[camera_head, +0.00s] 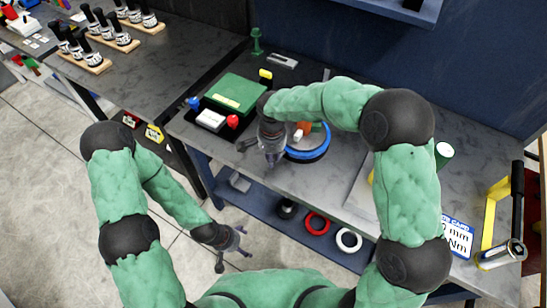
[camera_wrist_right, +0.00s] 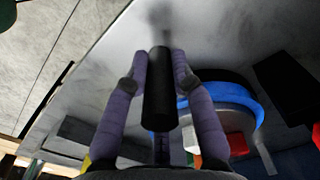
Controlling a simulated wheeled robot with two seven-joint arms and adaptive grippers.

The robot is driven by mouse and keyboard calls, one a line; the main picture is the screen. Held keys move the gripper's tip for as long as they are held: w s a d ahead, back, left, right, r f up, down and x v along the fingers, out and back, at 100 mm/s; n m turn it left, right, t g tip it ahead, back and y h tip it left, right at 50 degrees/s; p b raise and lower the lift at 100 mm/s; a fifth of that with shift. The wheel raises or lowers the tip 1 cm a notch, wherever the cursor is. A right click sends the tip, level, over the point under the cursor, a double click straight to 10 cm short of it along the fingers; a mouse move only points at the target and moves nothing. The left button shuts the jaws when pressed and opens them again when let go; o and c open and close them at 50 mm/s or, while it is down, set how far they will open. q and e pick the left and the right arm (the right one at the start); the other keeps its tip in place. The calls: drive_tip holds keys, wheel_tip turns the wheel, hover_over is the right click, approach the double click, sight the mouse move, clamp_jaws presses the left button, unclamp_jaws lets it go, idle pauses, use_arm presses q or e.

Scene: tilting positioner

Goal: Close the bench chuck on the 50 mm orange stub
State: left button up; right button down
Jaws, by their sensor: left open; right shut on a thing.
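The bench chuck is a round fixture with a blue ring (camera_head: 308,155) on the grey workbench, partly hidden behind my right forearm. A small orange piece (camera_head: 304,127), seemingly the stub, shows above the ring; its seating in the jaws cannot be made out. My right gripper (camera_head: 272,158) is just left of the ring. In the right wrist view my right gripper (camera_wrist_right: 162,75) is shut on a black cylindrical handle (camera_wrist_right: 158,105), with the blue ring (camera_wrist_right: 225,95) to its right. My left gripper (camera_head: 233,255) is open and empty, low in front of the bench.
A green box (camera_head: 236,92) and red and blue knobs stand left of the chuck. A red ring (camera_head: 316,222) and a white ring (camera_head: 348,240) lie on the blue lower shelf (camera_head: 275,215). A yellow-framed tool (camera_head: 492,220) stands at the right.

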drive_tip(key=shift+w, duration=0.1)
drive_tip(key=c, duration=1)
unclamp_jaws()
drive_tip(key=shift+a, duration=0.1)
drive_tip(key=shift+c, duration=0.2)
drive_tip(key=shift+r, duration=0.1)
wheel_tip(320, 180, up, 12)
drive_tip(key=shift+f, duration=0.1)
